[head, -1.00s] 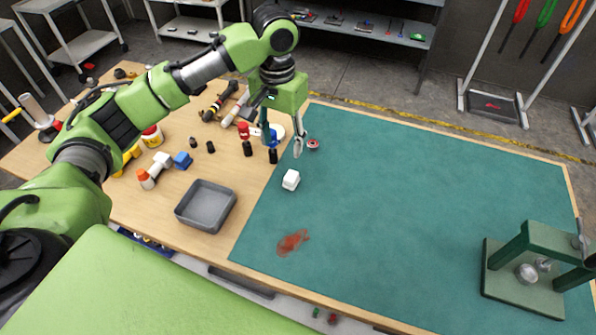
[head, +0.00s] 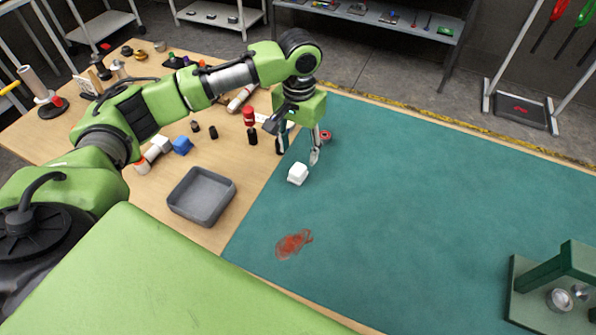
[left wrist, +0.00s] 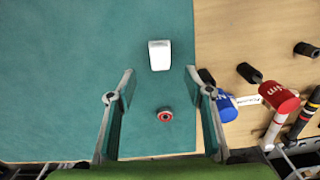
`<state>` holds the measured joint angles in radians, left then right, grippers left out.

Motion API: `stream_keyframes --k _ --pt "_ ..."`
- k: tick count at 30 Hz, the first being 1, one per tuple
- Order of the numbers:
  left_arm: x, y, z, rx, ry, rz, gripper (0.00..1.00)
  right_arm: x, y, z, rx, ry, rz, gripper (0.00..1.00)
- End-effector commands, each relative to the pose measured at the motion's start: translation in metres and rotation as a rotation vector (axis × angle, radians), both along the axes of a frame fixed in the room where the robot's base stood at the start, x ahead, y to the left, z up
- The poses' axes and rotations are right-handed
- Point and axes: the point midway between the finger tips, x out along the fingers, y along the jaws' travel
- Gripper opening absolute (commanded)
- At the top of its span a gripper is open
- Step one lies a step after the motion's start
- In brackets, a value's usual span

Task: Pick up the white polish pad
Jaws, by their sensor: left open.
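The white polish pad (head: 298,174) is a small white block lying on the green mat (head: 400,190), near the mat's left edge. It also shows in the left wrist view (left wrist: 159,55), ahead of the fingertips and roughly between their lines. My left gripper (head: 299,158) is open and empty, pointing down above the mat just behind the pad. In the left wrist view its two fingers (left wrist: 160,82) stand wide apart, with nothing between the tips. My right gripper does not show.
A small red round part (left wrist: 165,115) lies on the mat under the left gripper. A grey tray (head: 202,196) stands left of the mat, with bottles and tools behind it. A reddish smear (head: 293,244) marks the mat. A green press (head: 555,290) stands at right.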

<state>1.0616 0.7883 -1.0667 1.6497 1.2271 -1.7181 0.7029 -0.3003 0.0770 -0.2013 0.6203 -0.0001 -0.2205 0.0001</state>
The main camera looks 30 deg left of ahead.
Motion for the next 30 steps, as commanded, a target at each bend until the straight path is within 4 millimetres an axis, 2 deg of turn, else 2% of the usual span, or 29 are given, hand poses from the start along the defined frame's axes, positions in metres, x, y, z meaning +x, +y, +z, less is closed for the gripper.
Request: stream_keyframes --k 3,11,15,19,28,30 --pt "0.0 0.0 -0.018 -0.001 0.002 0.001 0.47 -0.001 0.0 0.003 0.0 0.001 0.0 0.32" --pt "-0.002 0.0 -0.037 0.0 0.002 0.0 0.47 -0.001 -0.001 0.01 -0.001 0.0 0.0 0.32" --pt "-0.007 0.001 -0.058 0.001 0.004 -0.001 0.47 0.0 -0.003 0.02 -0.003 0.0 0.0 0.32" --pt "-0.006 0.001 -0.075 0.0 0.001 -0.001 0.47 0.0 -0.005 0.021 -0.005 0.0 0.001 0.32" --pt "-0.006 0.001 -0.081 0.0 -0.001 -0.002 0.47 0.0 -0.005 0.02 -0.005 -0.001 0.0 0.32" --pt "-0.006 0.001 -0.08 0.0 -0.001 -0.002 0.29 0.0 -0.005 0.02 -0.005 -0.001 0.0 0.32"
